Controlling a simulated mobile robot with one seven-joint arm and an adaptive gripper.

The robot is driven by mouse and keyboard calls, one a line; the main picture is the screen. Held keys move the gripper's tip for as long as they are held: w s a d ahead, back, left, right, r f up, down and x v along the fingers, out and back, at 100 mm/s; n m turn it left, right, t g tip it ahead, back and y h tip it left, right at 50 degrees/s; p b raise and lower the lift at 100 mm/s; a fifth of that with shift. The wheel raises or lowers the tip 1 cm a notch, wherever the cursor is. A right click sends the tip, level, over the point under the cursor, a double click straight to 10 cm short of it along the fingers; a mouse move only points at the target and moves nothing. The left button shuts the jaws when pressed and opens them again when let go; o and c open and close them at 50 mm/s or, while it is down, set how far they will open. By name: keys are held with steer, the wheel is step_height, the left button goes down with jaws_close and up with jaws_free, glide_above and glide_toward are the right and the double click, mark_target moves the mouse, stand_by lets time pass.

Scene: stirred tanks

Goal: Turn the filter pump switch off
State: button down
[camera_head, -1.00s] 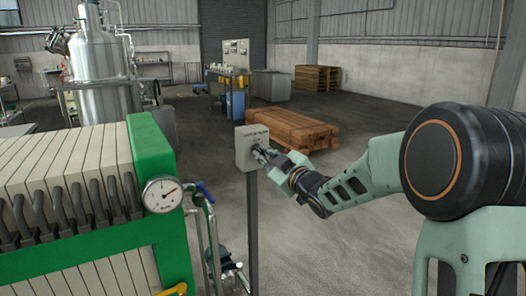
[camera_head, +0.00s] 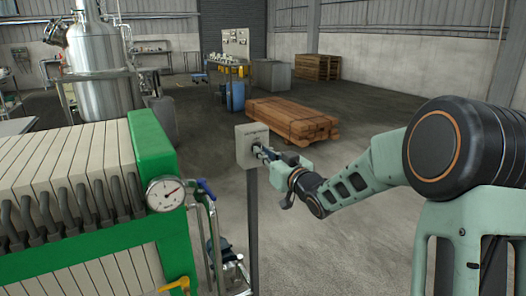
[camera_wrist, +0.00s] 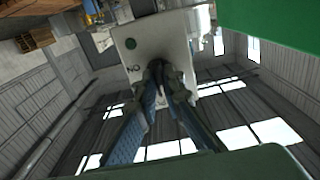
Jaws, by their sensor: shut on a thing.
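The filter pump switch box (camera_head: 246,147) is a pale grey box on a dark post, left of centre in the head view. My gripper (camera_head: 262,153) is at its front face, reaching in from the right. In the wrist view the box face (camera_wrist: 145,42) shows a round green mark and the letters "NO", seen turned over. My gripper's fingers (camera_wrist: 160,85) are closed together on the switch knob at the middle of that face. The knob is mostly hidden between the fingertips, so its exact angle cannot be told.
A green-framed filter press (camera_head: 160,170) with a pressure gauge (camera_head: 166,194) stands close on the left. Pipes with a blue-handled valve (camera_head: 207,188) are beside the post (camera_head: 253,230). Stacked timber (camera_head: 292,118) lies behind the box.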

steer(key=shift+f, duration=0.1)
stand_by(0.3)
steer(key=c, duration=2)
jaws_free()
steer(key=shift+c, duration=0.2)
steer(key=v, duration=1.2)
